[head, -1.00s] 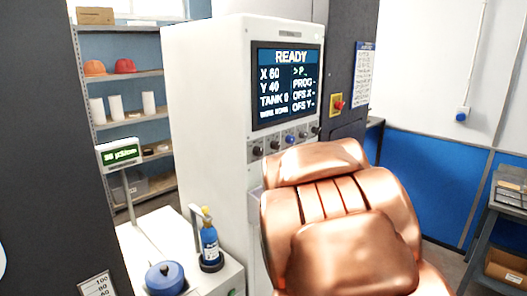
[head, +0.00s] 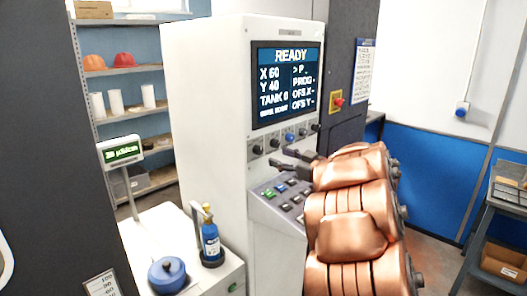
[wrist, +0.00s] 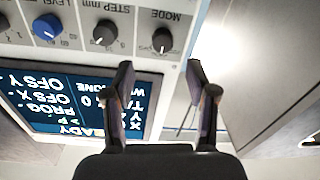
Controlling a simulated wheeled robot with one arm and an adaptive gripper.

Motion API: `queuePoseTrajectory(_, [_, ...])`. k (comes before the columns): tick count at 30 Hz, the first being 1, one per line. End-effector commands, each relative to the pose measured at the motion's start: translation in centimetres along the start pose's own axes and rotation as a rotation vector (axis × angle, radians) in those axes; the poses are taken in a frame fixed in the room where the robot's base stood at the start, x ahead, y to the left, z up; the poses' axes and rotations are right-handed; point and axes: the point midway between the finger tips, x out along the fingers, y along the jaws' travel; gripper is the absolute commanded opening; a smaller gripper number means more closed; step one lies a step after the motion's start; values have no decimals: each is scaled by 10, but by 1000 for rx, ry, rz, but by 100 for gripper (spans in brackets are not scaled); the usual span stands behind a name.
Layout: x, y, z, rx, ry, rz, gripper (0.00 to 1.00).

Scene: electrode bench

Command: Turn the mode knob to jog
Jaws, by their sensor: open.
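The mode knob (wrist: 162,40) is a dark round knob with a pale pointer mark, beside the lettering MODE in the wrist view. In the head view it is the leftmost knob (head: 257,150) in the row under the screen. My gripper (wrist: 160,66) is open, with its two fingers apart and nothing between them. In the wrist view the knob lies just beyond the gap between the fingertips. In the head view my gripper (head: 278,160) is in front of the panel, below the knob row. The setting the knob points to is too small to read.
The step knob (wrist: 105,32) and blue level knob (wrist: 47,27) are beside the mode knob. The screen (head: 286,85) reads READY above the row. A keypad ledge (head: 284,200) juts out below my gripper. A blue bottle (head: 210,241) and blue pot (head: 167,274) stand lower left.

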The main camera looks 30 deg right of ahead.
Motion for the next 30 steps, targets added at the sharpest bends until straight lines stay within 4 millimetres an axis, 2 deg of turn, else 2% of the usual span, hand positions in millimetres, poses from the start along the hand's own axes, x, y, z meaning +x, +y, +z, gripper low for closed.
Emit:
queuePoseTrajectory(5, [10, -3, 0, 10, 6, -18, 57])
queuePoseTrajectory(18, [68, -3, -1, 7, 6, -15, 57])
queuePoseTrajectory(23, [76, -3, 0, 7, 7, -14, 57])
queuePoseTrajectory(30, [77, -3, 0, 7, 6, -13, 57])
